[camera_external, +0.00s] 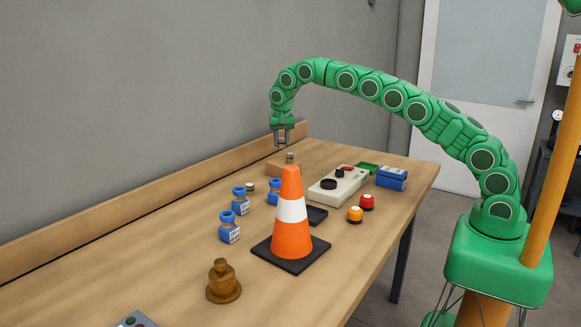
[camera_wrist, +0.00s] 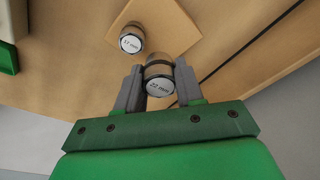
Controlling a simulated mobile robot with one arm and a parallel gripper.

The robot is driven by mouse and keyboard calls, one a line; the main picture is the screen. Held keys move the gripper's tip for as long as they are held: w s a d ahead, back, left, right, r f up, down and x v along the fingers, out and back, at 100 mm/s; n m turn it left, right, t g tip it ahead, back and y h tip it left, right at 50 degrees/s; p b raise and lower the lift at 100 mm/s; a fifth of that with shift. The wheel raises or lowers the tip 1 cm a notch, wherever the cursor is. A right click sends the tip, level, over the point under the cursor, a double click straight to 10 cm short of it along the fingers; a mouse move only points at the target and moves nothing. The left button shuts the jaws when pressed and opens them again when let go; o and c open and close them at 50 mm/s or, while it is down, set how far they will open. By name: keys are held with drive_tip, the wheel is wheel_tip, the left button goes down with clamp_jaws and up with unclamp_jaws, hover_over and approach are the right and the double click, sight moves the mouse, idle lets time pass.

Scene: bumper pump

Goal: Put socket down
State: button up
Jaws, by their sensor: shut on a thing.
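My gripper (camera_wrist: 158,76) is shut on a metal socket (camera_wrist: 159,87) marked "22 mm", held between its two grey fingers. In the external view my gripper (camera_external: 282,137) points down above the far end of the table; the held socket is too small there to make out clearly. A second socket (camera_wrist: 131,38), marked "17 mm", stands at the wooden block (camera_wrist: 168,24), up and left of the held one in the wrist view. In the external view the wooden block (camera_external: 279,169) lies below the gripper, with a small metal socket (camera_external: 290,157) on it.
An orange cone (camera_external: 291,225) stands mid-table. Blue-capped jars (camera_external: 229,228) and a small metal piece (camera_external: 249,185) are left of it. A brass weight (camera_external: 222,283) stands in front.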

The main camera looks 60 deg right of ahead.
sight(274, 159)
drive_tip(key=shift+w+f, duration=0.9)
drive_tip(key=shift+f, duration=0.2)
drive_tip(key=shift+w+f, duration=0.1)
drive_tip(key=shift+w+f, duration=0.15)
drive_tip(key=shift+f, duration=1.55)
drive_tip(key=shift+f, duration=0.15)
drive_tip(key=o, duration=1.1)
drive_tip(key=shift+s+a+r, duration=0.2)
drive_tip(key=shift+r, duration=1.8)
drive_tip(key=shift+s+a+r, duration=0.2)
drive_tip(key=shift+a+r, duration=0.05)
drive_tip(key=shift+r, duration=1.8)
drive_tip(key=shift+s+a+r, duration=0.2)
drive_tip(key=shift+r, duration=1.8)
